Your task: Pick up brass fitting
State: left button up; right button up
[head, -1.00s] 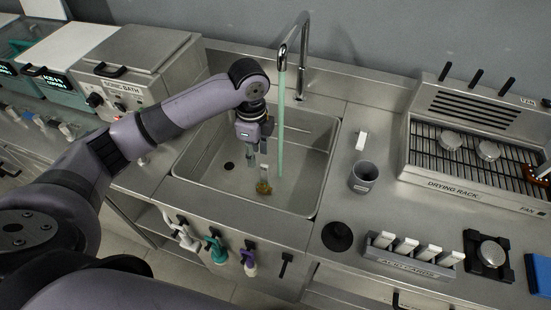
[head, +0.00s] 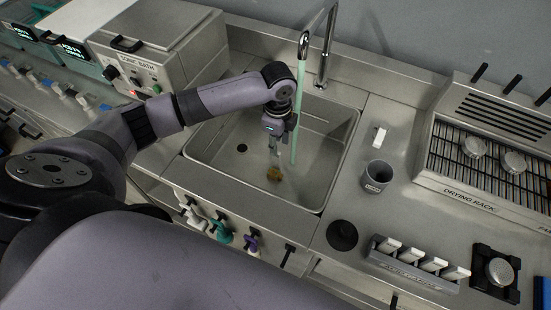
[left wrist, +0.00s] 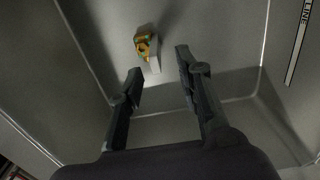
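The brass fitting (head: 274,174) lies on the floor of the steel sink, near its front wall. In the left wrist view the brass fitting (left wrist: 144,44) looks yellow with some green on it, and a pale block-like part sits against it. My left gripper (head: 275,150) points down into the sink, just above and behind the fitting. In the left wrist view its two fingers (left wrist: 159,82) are spread apart with nothing between them, and the fitting lies beyond the tips. My right gripper is not in view.
The sink (head: 215,172) has steel walls around my left gripper. A tall faucet (head: 318,48) with a green stream (head: 296,112) stands close to the right of my wrist. A grey cup (head: 376,177) and a drying rack (head: 480,180) are on the right counter.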

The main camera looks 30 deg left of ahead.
aim_at(276, 166)
pick_arm(q)
jog(key=f, duration=0.2)
jog(key=f+p, duration=0.1)
jog(key=shift+s+d+f, duration=0.15)
jog(key=shift+s+f, duration=0.2)
jog(key=shift+s, duration=0.05)
jog(key=shift+w+f, duration=0.1)
jog(key=shift+f, duration=0.5)
jog(key=shift+c, duration=0.5)
grip_shut()
